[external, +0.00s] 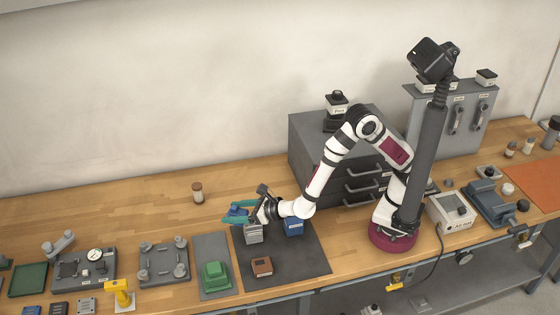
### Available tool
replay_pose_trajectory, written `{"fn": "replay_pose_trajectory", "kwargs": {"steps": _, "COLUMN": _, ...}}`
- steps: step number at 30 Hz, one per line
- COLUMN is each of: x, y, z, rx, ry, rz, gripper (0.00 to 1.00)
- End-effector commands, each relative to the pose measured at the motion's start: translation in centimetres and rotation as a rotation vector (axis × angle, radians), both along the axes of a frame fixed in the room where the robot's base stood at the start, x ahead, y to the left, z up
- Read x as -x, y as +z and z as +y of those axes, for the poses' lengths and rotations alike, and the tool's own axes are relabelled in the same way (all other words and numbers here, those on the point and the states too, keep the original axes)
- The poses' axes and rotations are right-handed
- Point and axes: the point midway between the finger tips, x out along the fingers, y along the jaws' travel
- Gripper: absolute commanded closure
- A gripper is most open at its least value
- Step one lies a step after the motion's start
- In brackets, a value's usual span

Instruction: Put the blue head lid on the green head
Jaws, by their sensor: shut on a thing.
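A blue block (293,227), which looks like the blue head, stands on the dark mat under my wrist. A grey block (253,234) stands just below and right of the gripper.
A brown block (262,266) lies on the dark mat (305,262). A grey fixture plate with posts (163,264) and a yellow stand (119,293) are left of the green head. A small brown-capped jar (197,193) stands behind. The bench around that jar is clear.

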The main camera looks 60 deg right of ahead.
Motion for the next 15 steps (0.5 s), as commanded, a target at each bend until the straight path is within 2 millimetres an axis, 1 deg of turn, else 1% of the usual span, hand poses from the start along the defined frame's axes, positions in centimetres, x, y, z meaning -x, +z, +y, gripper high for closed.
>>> {"fn": "replay_pose_trajectory", "kwargs": {"steps": 1, "x": -1.2, "y": 1.2, "z": 0.8, "rx": -0.005, "ry": 0.051, "rz": -0.004, "gripper": 0.92}}
{"fn": "replay_pose_trajectory", "kwargs": {"steps": 3, "x": -2.3, "y": 2.3, "z": 1.7, "rx": -0.002, "ry": 0.119, "rz": -0.003, "gripper": 0.92}}
{"fn": "replay_pose_trajectory", "kwargs": {"steps": 6, "x": -2.9, "y": 2.9, "z": 2.9, "rx": -0.001, "ry": 0.176, "rz": 0.000, "gripper": 0.92}}
{"fn": "replay_pose_trajectory", "kwargs": {"steps": 8, "x": -2.6, "y": 2.3, "z": 4.1, "rx": 0.000, "ry": 0.189, "rz": 0.001, "gripper": 0.92}}
{"fn": "replay_pose_trajectory", "kwargs": {"steps": 12, "x": -1.2, "y": -0.4, "z": 8.4, "rx": 0.001, "ry": 0.194, "rz": 0.004, "gripper": 0.92}}
{"fn": "replay_pose_trajectory", "kwargs": {"steps": 15, "x": -0.4, "y": -2.2, "z": 11.2, "rx": -0.001, "ry": 0.191, "rz": 0.002, "gripper": 0.92}}
